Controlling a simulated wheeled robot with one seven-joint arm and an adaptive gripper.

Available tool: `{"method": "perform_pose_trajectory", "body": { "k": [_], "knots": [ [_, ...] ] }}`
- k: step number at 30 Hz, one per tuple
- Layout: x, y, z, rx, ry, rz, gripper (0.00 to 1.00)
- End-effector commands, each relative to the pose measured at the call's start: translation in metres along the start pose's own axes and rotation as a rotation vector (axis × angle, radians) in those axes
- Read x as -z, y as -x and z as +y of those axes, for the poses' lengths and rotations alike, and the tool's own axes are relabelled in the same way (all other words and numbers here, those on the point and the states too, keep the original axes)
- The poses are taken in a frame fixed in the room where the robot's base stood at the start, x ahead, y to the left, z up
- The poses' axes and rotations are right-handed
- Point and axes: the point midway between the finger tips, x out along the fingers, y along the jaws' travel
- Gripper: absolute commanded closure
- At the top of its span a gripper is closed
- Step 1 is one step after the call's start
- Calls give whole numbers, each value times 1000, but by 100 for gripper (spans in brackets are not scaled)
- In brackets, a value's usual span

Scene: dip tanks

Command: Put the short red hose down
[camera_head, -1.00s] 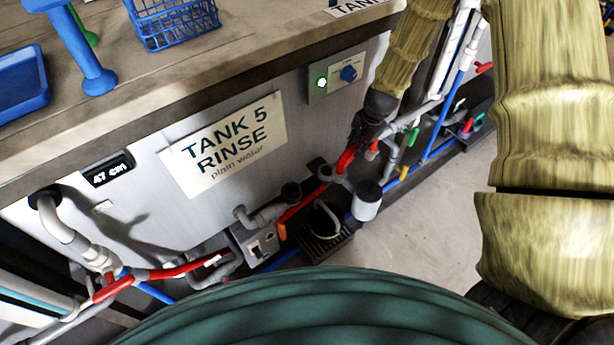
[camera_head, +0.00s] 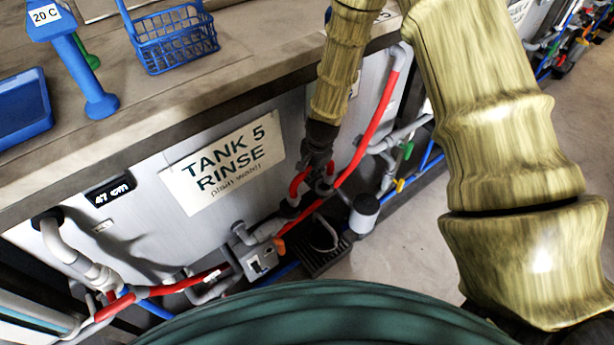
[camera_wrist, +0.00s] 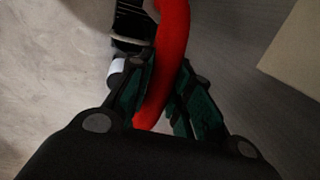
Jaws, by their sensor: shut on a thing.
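My gripper (camera_head: 318,168) is in front of the right part of the Tank 5 wall, beside the sign, above the low pipework. It is shut on a short red hose (camera_head: 298,182), whose bent end shows beside the fingers. In the wrist view the red hose (camera_wrist: 172,40) runs between the two dark green finger pads of my gripper (camera_wrist: 163,85) and out past the tips.
A longer red pipe (camera_head: 378,115) slants down close to my gripper's right. Below are a grey valve box (camera_head: 258,258), a dark grated drain (camera_head: 322,256) and a grey cup-like fitting (camera_head: 364,212). The bench (camera_head: 150,110) overhangs. Bare floor (camera_head: 405,235) lies to the right.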

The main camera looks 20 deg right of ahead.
Motion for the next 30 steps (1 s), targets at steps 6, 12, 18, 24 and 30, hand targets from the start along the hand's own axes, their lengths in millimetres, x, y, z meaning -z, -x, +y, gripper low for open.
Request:
{"method": "perform_pose_trajectory", "body": {
  "k": [6, 12, 18, 24, 30],
  "knots": [
    [-12, -2, -4, 1, 0, 1, 100],
    [-12, -12, -2, 1, -1, 0, 100],
    [-12, -31, 2, 0, -1, 0, 100],
    [-12, -36, 2, 2, 0, 1, 100],
    [-12, -37, 2, 1, 0, 1, 100]
  ]
}}
